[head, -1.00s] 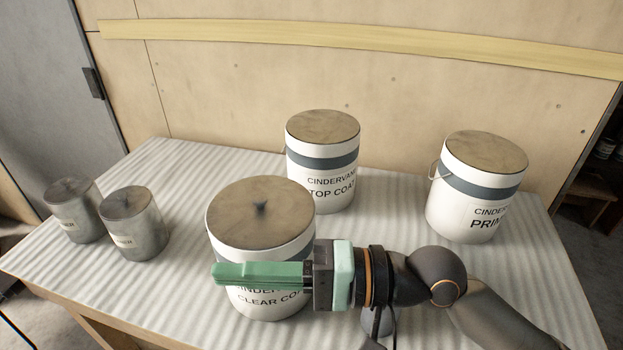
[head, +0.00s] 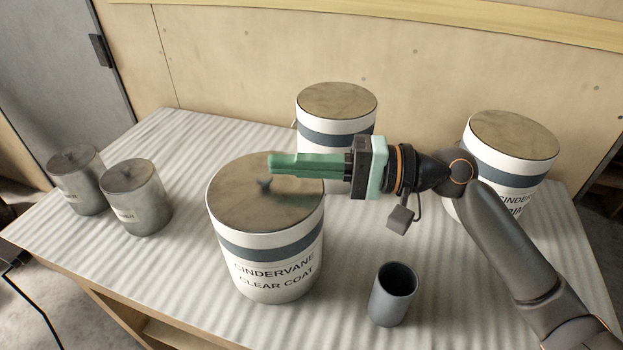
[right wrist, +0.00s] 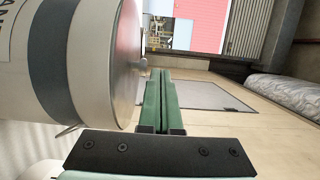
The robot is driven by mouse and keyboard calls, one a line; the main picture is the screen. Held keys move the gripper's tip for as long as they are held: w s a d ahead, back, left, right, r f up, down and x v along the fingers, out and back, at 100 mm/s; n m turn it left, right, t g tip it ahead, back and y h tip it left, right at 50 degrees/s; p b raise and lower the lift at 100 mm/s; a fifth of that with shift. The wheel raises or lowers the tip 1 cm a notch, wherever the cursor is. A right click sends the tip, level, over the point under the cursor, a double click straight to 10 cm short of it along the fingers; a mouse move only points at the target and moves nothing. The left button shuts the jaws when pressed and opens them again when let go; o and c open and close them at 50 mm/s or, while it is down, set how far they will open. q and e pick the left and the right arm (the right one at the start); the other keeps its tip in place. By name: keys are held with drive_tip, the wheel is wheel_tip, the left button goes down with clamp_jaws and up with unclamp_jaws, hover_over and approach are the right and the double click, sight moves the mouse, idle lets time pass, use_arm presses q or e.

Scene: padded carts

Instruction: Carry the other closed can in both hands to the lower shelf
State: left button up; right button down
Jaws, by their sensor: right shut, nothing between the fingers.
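The white can marked CINDERVANE CLEAR COAT (head: 268,262) stands upright at the front middle of the table, lid on, with a small dark knob on the lid. Behind it stands a closed can, partly hidden by my gripper (head: 338,108). A third closed can (head: 515,150) stands at right, partly behind my arm. My right gripper (head: 270,167) is shut and empty, its green fingers reaching left over the clear coat lid. In the right wrist view, the shut fingers (right wrist: 160,72) lie beside a can's lid (right wrist: 125,70). My left gripper is out of view.
Two small grey lidded tins (head: 136,197) stand at the table's left. An open dark grey cup (head: 393,294) stands at the front, right of the clear coat can. Part of a lower shelf (head: 170,336) shows under the table's (head: 165,290) front edge. A wooden wall closes the back.

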drive_tip(key=w+d, duration=0.4)
drive_tip(key=w, duration=0.5)
wheel_tip(320, 180, down, 10)
drive_tip(key=s, duration=0.1)
drive_tip(key=shift+a, duration=0.35)
drive_tip(key=shift+s+p, duration=0.1)
drive_tip(key=shift+p, duration=0.2)
drive_tip(key=s+a+p, duration=0.3)
drive_tip(key=s+a, duration=0.1)
drive_tip(key=s, duration=0.5)
drive_tip(key=shift+s, duration=0.25)
drive_tip(key=shift+d, duration=0.1)
